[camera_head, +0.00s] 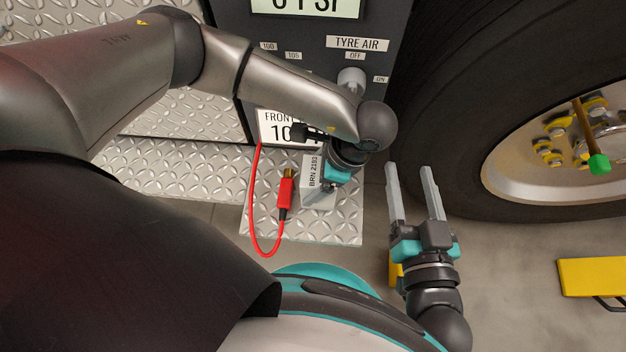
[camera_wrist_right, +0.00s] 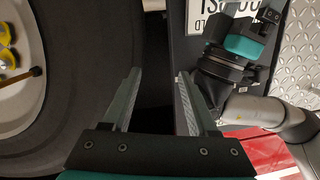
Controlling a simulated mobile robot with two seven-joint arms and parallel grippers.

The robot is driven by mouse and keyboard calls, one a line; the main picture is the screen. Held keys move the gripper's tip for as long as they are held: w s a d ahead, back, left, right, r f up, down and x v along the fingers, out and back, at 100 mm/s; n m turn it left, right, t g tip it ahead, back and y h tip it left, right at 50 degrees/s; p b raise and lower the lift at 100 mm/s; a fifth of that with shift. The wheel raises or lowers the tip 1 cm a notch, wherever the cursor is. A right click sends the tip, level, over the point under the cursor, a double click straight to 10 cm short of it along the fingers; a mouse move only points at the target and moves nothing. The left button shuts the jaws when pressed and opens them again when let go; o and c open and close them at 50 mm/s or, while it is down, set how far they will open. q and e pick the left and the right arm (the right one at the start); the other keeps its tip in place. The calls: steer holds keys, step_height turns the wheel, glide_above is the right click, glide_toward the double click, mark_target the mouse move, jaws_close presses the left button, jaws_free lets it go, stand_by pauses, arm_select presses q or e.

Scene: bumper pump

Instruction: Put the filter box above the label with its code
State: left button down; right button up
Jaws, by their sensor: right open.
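The filter box (camera_head: 318,188) is pale grey and carries the code BRN 2193. It is at the diamond-plate step in the head view, below the pump panel. My left gripper (camera_head: 333,174) is right at the box's upper right side. Its fingers are hidden, so I cannot tell whether it grips the box. In the right wrist view, my left gripper (camera_wrist_right: 245,42) is in front of the dark pump cabinet. My right gripper (camera_head: 409,168) is open and empty, right of the step. Its parted fingers (camera_wrist_right: 160,78) show in the right wrist view. I see no label reading BRN 2193 apart from the box's own.
A red hose with a brass-tipped connector (camera_head: 286,190) is left of the box. The pump cabinet (camera_head: 310,50) stands behind, with a FRONT sign (camera_head: 278,128). A large tyre (camera_head: 450,110) is to the right. A yellow object (camera_head: 592,277) lies on the floor at far right.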

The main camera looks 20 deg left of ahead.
arm_select(q)
steer(key=shift+f, duration=0.35)
steer(key=shift+c, duration=1)
jaws_free()
steer(key=shift+f, duration=0.15)
steer(key=shift+o, duration=1)
